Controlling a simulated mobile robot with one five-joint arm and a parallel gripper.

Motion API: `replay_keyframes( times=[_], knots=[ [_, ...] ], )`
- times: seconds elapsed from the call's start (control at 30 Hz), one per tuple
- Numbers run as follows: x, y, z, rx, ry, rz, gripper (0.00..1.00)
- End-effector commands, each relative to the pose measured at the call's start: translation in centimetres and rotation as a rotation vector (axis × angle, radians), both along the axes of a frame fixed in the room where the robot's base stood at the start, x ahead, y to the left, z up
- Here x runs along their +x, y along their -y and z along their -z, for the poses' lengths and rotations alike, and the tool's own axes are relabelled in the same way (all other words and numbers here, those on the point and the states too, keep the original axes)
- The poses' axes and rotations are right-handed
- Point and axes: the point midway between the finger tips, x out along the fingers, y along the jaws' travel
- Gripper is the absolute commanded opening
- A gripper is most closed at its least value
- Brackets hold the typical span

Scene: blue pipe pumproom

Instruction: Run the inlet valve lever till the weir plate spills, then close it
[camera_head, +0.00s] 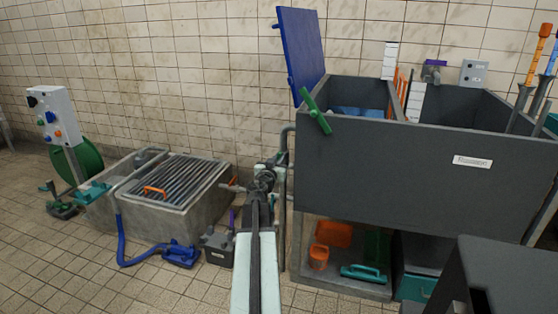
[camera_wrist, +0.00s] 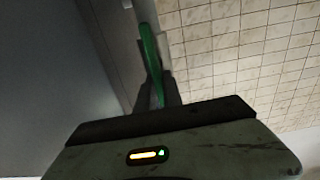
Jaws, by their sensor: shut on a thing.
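A green lever (camera_head: 314,110) shows at the upper left corner of the dark grey tank (camera_head: 400,170), tilted, its upper end to the left. In the wrist view a green bar (camera_wrist: 151,55) runs between the dark fingers of my gripper (camera_wrist: 158,95), which is shut on it. Its far end is free beside a grey wall. In the head view my gripper is hard to pick out among the pipework. A partition (camera_head: 399,98) divides the tank, with something blue (camera_head: 358,112) low in the left compartment. I cannot make out a weir plate or spilling water.
A blue panel (camera_head: 301,55) stands up behind the tank's left end. A concrete basin (camera_head: 200,205) with a grating is on the left, a blue hose (camera_head: 122,240) before it. A shelf under the tank holds a teal-handled tool (camera_head: 363,273). A dark block (camera_head: 500,275) fills the lower right.

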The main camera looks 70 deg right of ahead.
Motion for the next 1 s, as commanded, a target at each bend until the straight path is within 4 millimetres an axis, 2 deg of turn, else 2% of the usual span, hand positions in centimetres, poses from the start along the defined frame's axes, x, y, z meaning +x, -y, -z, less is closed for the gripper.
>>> replay_keyframes(
  times=[0.37,1.0],
  knots=[
    [0.5,-0.1,0.1,-0.010,-0.175,0.000,0.00],
    [1.9,-0.2,0.9,-0.043,-0.773,0.001,0.00]
  ],
)
